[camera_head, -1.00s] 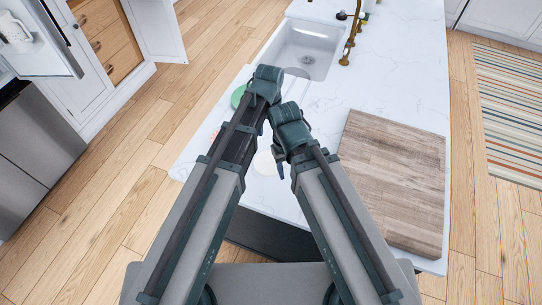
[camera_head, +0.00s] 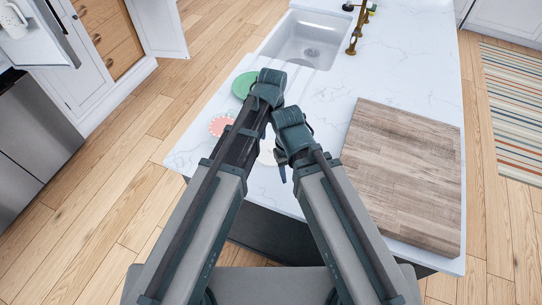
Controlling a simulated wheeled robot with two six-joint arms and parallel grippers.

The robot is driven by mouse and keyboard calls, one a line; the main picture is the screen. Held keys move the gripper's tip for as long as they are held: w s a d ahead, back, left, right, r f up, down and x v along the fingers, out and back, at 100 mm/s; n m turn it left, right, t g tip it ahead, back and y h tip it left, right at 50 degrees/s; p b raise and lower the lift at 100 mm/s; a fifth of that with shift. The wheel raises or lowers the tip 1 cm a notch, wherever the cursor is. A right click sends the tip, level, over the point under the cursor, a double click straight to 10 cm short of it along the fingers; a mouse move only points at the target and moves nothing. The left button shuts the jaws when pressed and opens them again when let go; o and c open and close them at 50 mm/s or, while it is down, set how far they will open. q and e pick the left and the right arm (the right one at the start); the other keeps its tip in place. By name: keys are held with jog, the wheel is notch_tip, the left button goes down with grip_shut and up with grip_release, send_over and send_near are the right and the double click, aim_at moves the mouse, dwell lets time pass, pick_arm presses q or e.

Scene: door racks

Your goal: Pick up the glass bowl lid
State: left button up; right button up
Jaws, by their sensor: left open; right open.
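I cannot clearly make out a glass bowl lid. A pale round item (camera_head: 266,154) lies on the white counter, partly hidden between my arms, and I cannot tell what it is. My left gripper (camera_head: 268,88) is the higher one, over the counter just short of the sink and beside a green plate. My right gripper (camera_head: 290,130) is just below and to the right of it, over the counter near the pale round item. Both grippers are open. Their fingertips are mostly hidden by my own wrists, and I see nothing held.
The green plate (camera_head: 241,86) and a pink scalloped plate (camera_head: 219,125) lie left of my arms. A white sink (camera_head: 306,40) with a brass faucet (camera_head: 357,30) is behind. A large wooden board (camera_head: 405,175) covers the right side. The counter (camera_head: 410,75) between sink and board is clear.

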aim_at(271, 148)
pick_arm(q)
notch_tip(271, 148, down, 5)
jog(key=b, duration=0.5)
jog(key=shift+s+a+f, duration=0.1)
jog(key=shift+a+f, duration=0.05)
pick_arm(e)
notch_tip(271, 148, down, 5)
jog(key=shift+f, duration=0.1)
pick_arm(q)
grip_shut()
